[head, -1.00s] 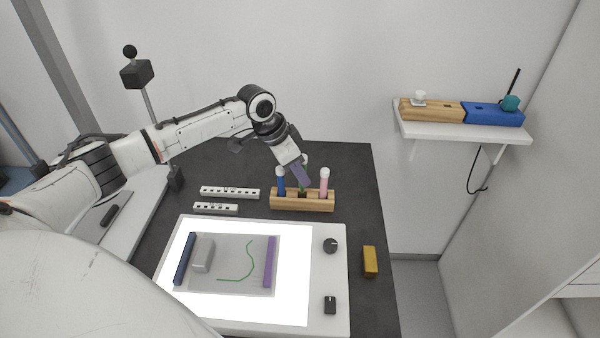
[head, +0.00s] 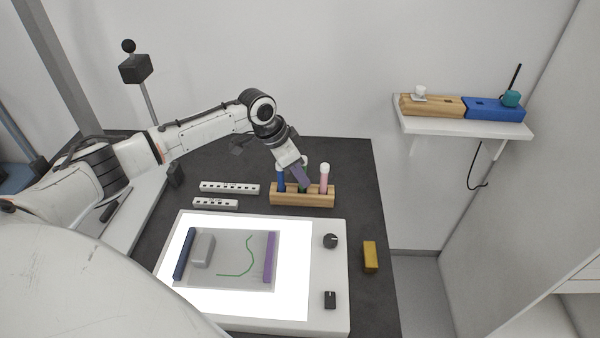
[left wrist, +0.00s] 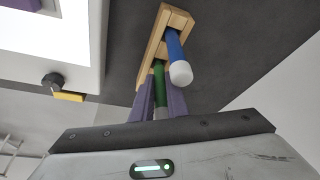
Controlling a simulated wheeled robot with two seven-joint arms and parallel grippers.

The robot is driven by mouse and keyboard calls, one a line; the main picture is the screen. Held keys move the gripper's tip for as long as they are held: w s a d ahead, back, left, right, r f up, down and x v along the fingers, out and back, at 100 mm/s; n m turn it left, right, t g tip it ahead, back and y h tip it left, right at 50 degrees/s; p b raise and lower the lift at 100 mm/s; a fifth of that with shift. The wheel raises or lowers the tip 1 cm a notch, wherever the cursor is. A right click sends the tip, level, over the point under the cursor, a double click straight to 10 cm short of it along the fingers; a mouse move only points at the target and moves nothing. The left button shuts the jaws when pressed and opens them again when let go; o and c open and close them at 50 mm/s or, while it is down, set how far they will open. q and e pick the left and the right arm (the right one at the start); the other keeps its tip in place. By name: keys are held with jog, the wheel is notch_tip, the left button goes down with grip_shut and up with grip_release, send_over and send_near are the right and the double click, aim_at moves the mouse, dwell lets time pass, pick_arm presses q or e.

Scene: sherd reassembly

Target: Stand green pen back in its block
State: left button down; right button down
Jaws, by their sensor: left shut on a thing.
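The green pen (left wrist: 159,82) is between the purple fingers of my left gripper (head: 301,174), which is shut on it. The wrist view also shows the gripper (left wrist: 161,100). The pen points down at the middle of the wooden block (head: 316,200), between the blue pen (head: 281,181) and the pink pen (head: 324,180). Its lower end appears to be at or in the middle slot; the fingers partly hide it in the head view. The block also shows in the wrist view (left wrist: 150,55). My right gripper is out of view.
A lit panel (head: 300,305) lies in front of the block, with a green-line sheet and several bars on it. Two white slotted strips (head: 230,188) lie left of the block. A yellow block (head: 370,256) is at the right. A wall shelf (head: 460,129) holds other blocks.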

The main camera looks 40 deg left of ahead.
pick_arm(q)
jog(key=shift+f, duration=0.8)
dwell(0.4)
jog(key=c, duration=1.7)
grip_release()
jog(key=shift+o, duration=0.7)
jog(key=o, duration=0.5)
jog(key=shift+c, duration=0.2)
jog(key=shift+r, duration=0.1)
jog(key=shift+r+p, duration=1.25)
jog(key=shift+p, duration=0.1)
jog(key=shift+r, duration=2.2)
